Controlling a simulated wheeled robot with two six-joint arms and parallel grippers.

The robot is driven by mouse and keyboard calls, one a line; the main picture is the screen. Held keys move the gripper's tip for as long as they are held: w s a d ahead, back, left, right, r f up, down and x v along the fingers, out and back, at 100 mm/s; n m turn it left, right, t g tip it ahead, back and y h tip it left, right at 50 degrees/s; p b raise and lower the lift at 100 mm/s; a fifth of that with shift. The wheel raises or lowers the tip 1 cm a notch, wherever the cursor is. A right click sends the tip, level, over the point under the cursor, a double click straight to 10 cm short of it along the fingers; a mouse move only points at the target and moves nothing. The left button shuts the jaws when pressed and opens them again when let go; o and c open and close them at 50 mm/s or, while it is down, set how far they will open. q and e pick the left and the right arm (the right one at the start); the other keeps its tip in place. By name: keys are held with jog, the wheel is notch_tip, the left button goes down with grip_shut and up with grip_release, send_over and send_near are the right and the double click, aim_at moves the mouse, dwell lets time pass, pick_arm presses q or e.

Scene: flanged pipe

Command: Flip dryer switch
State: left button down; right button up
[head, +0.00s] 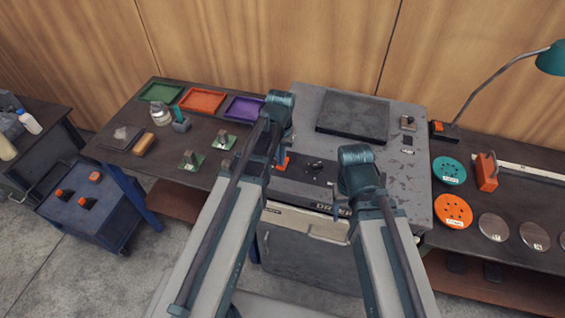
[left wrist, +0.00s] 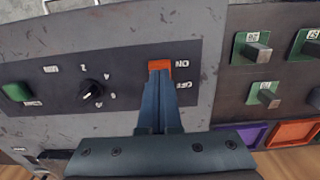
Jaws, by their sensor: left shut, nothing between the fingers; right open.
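The dryer (head: 405,185) is a grey cabinet with a dark control panel (left wrist: 125,100) on its top front. An orange rocker switch (left wrist: 159,66) sits in that panel, with ON and OFF labels beside it, upside down in the left wrist view. It also shows as a small orange patch in the head view (head: 283,160). My left gripper (left wrist: 158,80) is shut and empty. Its fingertips are at the switch's edge and cover part of it; I cannot tell whether they touch. My right gripper (head: 352,180) is over the dryer's front right; its fingers are mostly hidden by my arm.
A black knob (left wrist: 91,89) and a green button (left wrist: 17,91) share the panel. A dark slab (head: 353,117) lies on the dryer top. A lamp (head: 548,58) and discs (head: 453,210) are right.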

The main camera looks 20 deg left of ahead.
pick_arm(q)
jog(key=shift+f+b, duration=0.5)
jog(key=shift+f, duration=0.05)
notch_tip(320, 180, up, 7)
jog(key=p, duration=0.7)
jog(key=shift+r, duration=0.1)
dwell(0.3)
jog(key=shift+s+d+f, duration=0.1)
jog(key=shift+f, duration=0.1)
jog(key=s+d+f+m+b, duration=0.1)
jog(key=s+d+f+b, duration=0.3)
jog(key=s, duration=0.3)
jog(key=s+d+f+m+y+b, duration=0.1)
jog(key=s+d+f+m+b, duration=0.1)
jog(key=s+d+f+b, duration=0.3)
jog(key=shift+s+d, duration=0.7)
jog(key=shift+s, duration=0.35)
